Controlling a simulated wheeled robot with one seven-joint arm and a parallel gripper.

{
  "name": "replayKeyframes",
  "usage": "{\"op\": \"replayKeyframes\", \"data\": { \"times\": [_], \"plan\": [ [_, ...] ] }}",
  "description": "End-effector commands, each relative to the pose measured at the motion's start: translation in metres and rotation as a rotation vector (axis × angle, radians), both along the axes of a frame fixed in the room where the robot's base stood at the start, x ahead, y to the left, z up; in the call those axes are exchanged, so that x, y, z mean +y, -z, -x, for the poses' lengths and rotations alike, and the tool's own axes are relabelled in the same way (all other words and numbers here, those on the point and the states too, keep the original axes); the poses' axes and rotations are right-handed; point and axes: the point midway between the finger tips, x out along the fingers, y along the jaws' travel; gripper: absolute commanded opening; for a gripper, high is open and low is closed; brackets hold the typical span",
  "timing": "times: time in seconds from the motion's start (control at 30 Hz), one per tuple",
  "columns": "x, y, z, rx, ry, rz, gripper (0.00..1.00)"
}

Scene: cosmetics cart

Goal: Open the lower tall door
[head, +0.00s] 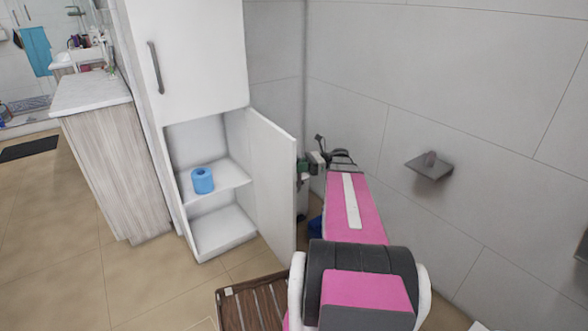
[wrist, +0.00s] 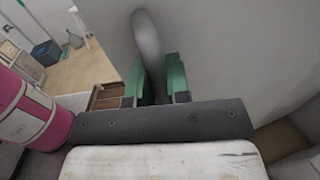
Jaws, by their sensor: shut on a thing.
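The tall white cabinet (head: 190,50) stands against the wall in the head view. Its lower tall door (head: 268,185) stands wide open, swung out to the right. My gripper (head: 303,178) is at the outer face of this door, partly hidden by its edge. In the wrist view my gripper (wrist: 155,84) has its green fingers on either side of the grey door handle (wrist: 147,40), shut on it. The door's face (wrist: 220,50) fills much of that view. The handle is hidden in the head view.
Inside the cabinet a blue roll (head: 202,181) stands on a shelf (head: 232,176). The upper door with its grey handle (head: 155,67) is shut. A slatted wooden piece (head: 255,305) lies on the floor in front. A wall holder (head: 430,166) juts out at right. A counter (head: 115,155) stands left.

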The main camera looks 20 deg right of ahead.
Motion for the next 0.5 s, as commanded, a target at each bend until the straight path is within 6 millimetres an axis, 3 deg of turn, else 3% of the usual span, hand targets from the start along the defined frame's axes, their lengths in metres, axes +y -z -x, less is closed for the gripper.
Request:
{"op": "replayKeyframes", "data": {
  "times": [0.37,0.4,0.43,0.5],
  "plan": [
    [-0.0006,0.0001,0.0011,0.006,-0.006,0.001,0.00],
    [-0.0006,0.0001,0.0012,0.005,-0.006,0.001,0.30],
    [-0.0006,0.0001,0.0011,0.005,-0.006,0.000,0.40],
    [-0.0006,0.0001,0.0008,0.004,-0.005,0.000,0.41]
  ]
}}
